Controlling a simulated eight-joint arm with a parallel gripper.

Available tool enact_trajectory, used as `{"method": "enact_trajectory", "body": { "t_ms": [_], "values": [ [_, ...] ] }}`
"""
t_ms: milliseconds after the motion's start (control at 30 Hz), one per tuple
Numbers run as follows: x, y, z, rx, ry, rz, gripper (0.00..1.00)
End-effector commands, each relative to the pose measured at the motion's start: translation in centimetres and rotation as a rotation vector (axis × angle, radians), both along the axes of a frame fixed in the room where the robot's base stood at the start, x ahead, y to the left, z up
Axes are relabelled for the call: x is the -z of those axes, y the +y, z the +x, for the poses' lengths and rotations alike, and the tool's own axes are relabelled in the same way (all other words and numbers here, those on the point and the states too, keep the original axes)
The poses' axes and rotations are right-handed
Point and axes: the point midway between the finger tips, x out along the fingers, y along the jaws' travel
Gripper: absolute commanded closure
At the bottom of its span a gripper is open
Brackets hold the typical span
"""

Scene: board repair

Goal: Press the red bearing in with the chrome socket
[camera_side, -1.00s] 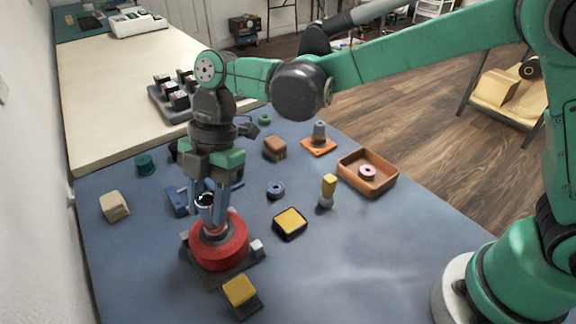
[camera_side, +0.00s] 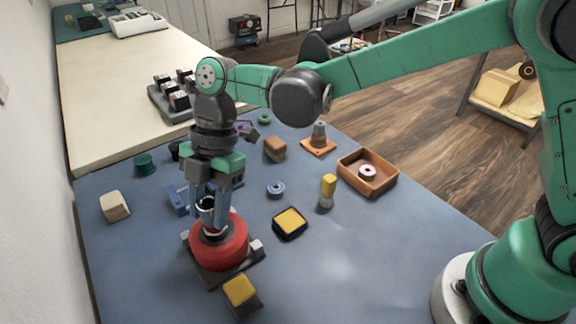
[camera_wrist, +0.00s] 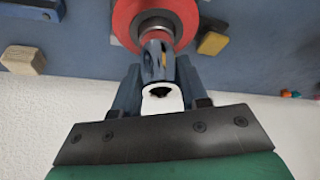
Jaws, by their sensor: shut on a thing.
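The red bearing (camera_side: 232,251) is a thick red ring on a dark base plate (camera_side: 212,280) at the lower left of the side view. It shows again at the top of the wrist view (camera_wrist: 124,16), with a grey metal centre. My gripper (camera_side: 208,208) points down over the ring, its fingers shut on the chrome socket (camera_side: 207,204). In the wrist view, the shiny socket (camera_wrist: 158,62) reaches from between the fingers to the ring's centre. Its far end overlaps the centre there, and I cannot tell whether it touches.
A yellow-topped block (camera_side: 240,290) stands close in front of the base plate, and a black-and-yellow pad (camera_side: 290,223) lies to the right. A wooden tray (camera_side: 347,183), a blue ring (camera_side: 276,189) and a beige block (camera_side: 115,206) are farther off. The right front mat is clear.

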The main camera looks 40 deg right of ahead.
Motion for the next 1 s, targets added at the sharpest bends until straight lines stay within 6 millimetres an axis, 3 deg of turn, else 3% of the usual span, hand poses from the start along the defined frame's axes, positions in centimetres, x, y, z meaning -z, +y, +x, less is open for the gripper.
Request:
{"method": "enact_trajectory", "body": {
  "t_ms": [1000],
  "values": [
    [1.2,0.0,0.0,0.0,0.0,0.0,1.0]
  ]
}}
